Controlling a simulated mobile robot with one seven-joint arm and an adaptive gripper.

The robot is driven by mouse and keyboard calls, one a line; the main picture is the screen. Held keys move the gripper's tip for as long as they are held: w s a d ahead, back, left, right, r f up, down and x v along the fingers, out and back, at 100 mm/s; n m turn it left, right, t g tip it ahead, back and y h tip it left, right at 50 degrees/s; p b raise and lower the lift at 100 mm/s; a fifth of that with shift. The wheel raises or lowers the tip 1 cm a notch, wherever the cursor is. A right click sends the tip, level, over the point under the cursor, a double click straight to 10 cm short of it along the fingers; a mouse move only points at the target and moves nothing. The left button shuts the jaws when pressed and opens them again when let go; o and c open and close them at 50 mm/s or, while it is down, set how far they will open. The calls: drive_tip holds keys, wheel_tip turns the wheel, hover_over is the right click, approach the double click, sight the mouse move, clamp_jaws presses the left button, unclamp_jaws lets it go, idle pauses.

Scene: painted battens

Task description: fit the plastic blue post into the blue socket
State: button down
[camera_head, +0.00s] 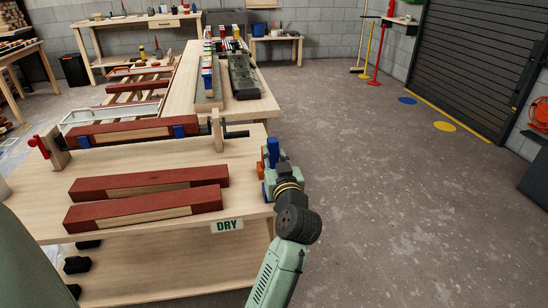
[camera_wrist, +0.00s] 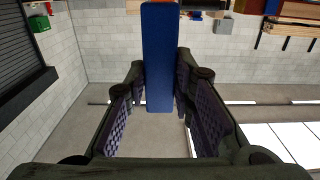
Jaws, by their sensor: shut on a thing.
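My gripper (camera_head: 271,168) is at the right end of the near bench, beside its edge. It is shut on the blue post (camera_head: 273,151), which stands roughly upright above the jaws in the head view. I cannot tell which blue thing is the socket.
Two red-and-bare-wood battens (camera_head: 150,183) lie on the near bench (camera_head: 245,190), which bears a DRY sign (camera_head: 227,225). A wooden screw clamp (camera_head: 217,130) with a dark crank stands behind. A farther table (camera_head: 262,106) holds coloured pieces and a grey tray (camera_head: 243,76).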

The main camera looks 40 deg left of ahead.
drive_tip(key=shift+f+b, duration=2.05)
drive_tip(key=shift+f, duration=0.55)
drive_tip(key=shift+f+b, duration=1.9)
drive_tip(key=shift+f, duration=0.2)
drive_tip(key=c, duration=1.3)
unclamp_jaws()
drive_tip(key=v, duration=1.2)
